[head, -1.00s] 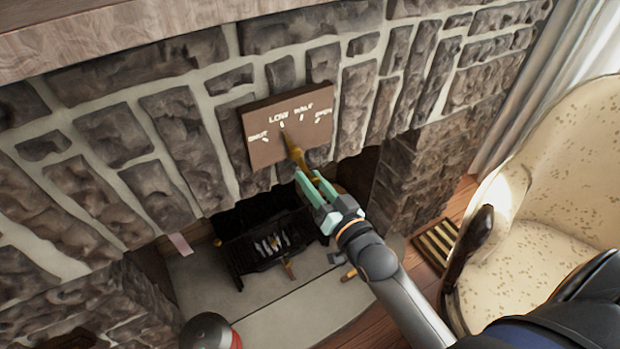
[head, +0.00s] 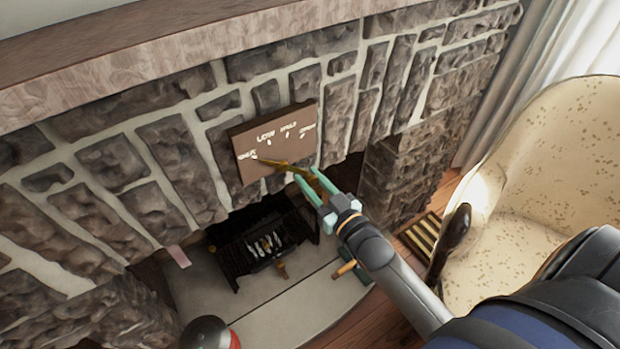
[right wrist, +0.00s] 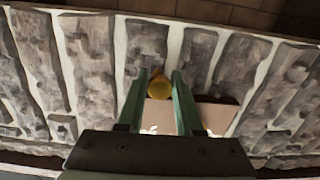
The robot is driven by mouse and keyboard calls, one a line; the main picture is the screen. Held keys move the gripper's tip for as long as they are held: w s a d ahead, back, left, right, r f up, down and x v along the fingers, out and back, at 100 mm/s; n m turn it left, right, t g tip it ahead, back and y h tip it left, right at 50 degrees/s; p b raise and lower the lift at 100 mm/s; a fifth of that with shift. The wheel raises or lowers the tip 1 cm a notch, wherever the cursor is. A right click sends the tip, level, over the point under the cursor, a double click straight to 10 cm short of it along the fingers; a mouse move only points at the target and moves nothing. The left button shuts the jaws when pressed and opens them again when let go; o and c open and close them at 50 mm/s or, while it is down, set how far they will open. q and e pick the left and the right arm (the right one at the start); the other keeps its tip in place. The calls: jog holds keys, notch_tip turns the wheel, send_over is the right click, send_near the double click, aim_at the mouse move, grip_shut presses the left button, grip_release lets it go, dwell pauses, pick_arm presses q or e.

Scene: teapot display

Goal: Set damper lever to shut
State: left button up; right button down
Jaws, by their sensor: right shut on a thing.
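The brown damper plate (head: 268,178) is on the stone chimney front, marked SHUT, LOW, HALF and OPEN from left to right. The brass damper lever (head: 285,166) lies across it, its pointed tip at the left, at or very close to the SHUT mark. My right gripper (head: 308,174), with green fingers, is shut on the lever's handle end, at the plate's lower right. In the right wrist view the rounded brass lever end (right wrist: 158,90) sits between the two fingers, with part of the plate (right wrist: 212,115) behind. My left gripper is not in view.
Below the plate is the fireplace opening with a black grate (head: 262,247) on a pale hearth (head: 215,285). A wooden mantel (head: 180,55) runs above. A cream spotted armchair (head: 560,160) stands close on the right. A rounded dark object with a red band (head: 208,335) is at the bottom left.

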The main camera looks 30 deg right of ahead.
jog(key=shift+w+d+r, duration=0.1)
jog(key=shift+d+r, duration=0.05)
jog(key=shift+r, duration=0.2)
jog(key=c, duration=0.9)
grip_release()
jog(key=shift+c, duration=0.2)
jog(key=o, duration=0.3)
jog(key=shift+o, duration=0.3)
jog(key=shift+f, duration=0.1)
jog(key=s+d, duration=0.1)
jog(key=s, duration=1.1)
jog(key=shift+s, duration=0.25)
jog(key=shift+p, duration=0.3)
